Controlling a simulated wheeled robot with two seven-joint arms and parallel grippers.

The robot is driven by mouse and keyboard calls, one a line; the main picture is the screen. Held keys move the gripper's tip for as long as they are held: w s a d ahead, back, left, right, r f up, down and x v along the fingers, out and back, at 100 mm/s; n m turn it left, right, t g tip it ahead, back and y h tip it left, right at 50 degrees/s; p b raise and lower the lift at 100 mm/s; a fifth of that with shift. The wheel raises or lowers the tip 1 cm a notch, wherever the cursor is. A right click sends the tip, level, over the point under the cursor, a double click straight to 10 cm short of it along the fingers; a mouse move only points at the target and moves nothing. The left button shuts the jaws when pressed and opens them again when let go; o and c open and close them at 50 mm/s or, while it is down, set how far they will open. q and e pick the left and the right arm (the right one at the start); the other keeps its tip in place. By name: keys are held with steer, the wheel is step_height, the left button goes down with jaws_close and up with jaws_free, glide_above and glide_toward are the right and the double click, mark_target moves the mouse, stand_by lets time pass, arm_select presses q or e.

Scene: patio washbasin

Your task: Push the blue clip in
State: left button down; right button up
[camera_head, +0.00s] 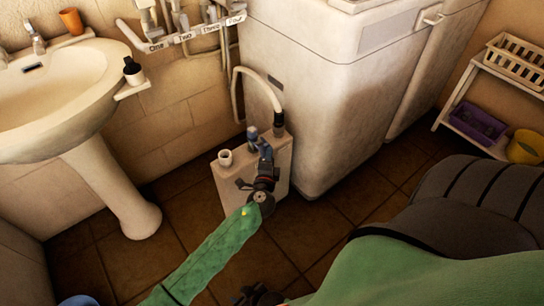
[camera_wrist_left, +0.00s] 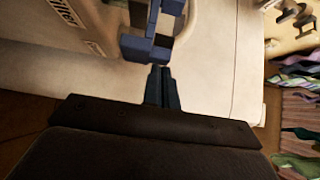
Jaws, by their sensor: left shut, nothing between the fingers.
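The blue clip (camera_wrist_left: 145,46) is at the top of the left wrist view, against a pale box. In the head view, a blue part that looks like it (camera_head: 252,133) sits on top of the cream box (camera_head: 232,188). My left gripper (camera_head: 265,150) is at the box's top edge. In the left wrist view its fingertips (camera_wrist_left: 160,72) are together and empty, right at the clip's lower edge; I cannot tell whether they touch it. My right gripper (camera_head: 259,295) shows only partly at the bottom edge, and its fingers are not clear.
A white hose (camera_head: 262,80) runs to a dark connector at the box's right. A large white appliance (camera_head: 320,110) stands close to the right. A white washbasin (camera_head: 60,100) is at left, and a shelf (camera_head: 470,130) with baskets is at far right. Tiled floor lies around the box.

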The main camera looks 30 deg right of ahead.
mark_target(261, 151)
arm_select(q)
steer(key=shift+w, duration=0.1)
steer(key=w+b, duration=0.1)
steer(key=w, duration=0.2)
steer(key=shift+w+a+f, duration=0.1)
steer(key=shift+w+f, duration=0.05)
steer(key=shift+w, duration=0.35)
steer(key=shift+a+r, duration=0.1)
steer(key=shift+r, duration=0.1)
steer(key=shift+s+a, duration=0.1)
steer(key=shift+a, duration=0.05)
steer(key=v, duration=0.7)
steer(key=shift+s, duration=0.35)
